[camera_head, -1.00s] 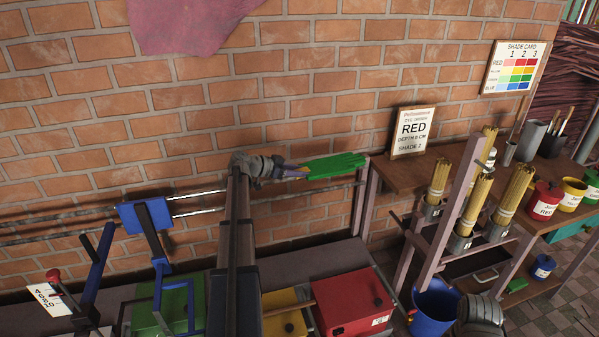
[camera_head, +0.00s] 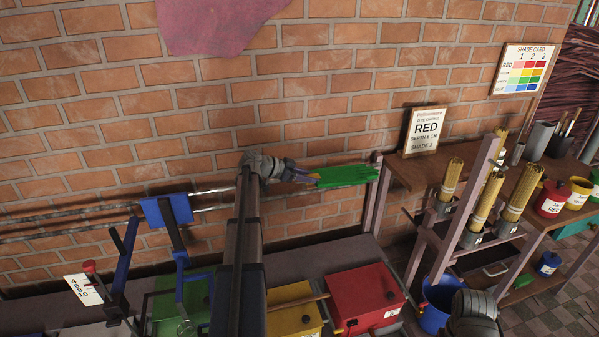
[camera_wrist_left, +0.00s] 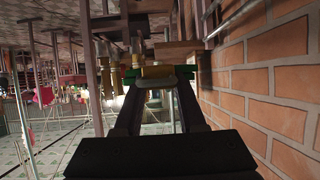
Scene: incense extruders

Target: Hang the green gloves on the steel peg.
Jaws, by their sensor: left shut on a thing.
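My left gripper (camera_head: 308,178) is shut on the green gloves (camera_head: 347,176) and holds them out level in front of the brick wall, at the height of the wall rails. Their far end is close to the top of a pinkish post in the picture. In the left wrist view the gripper (camera_wrist_left: 157,76) is closed around a yellowish part, with green (camera_wrist_left: 130,78) showing on both sides.
The pinkish rack (camera_head: 466,215) holds several bundles of sticks, with a blue bucket (camera_head: 438,300) below. Red (camera_head: 360,297), yellow (camera_head: 292,312) and green boxes stand below my left arm. Blue brackets (camera_head: 166,210) are at left.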

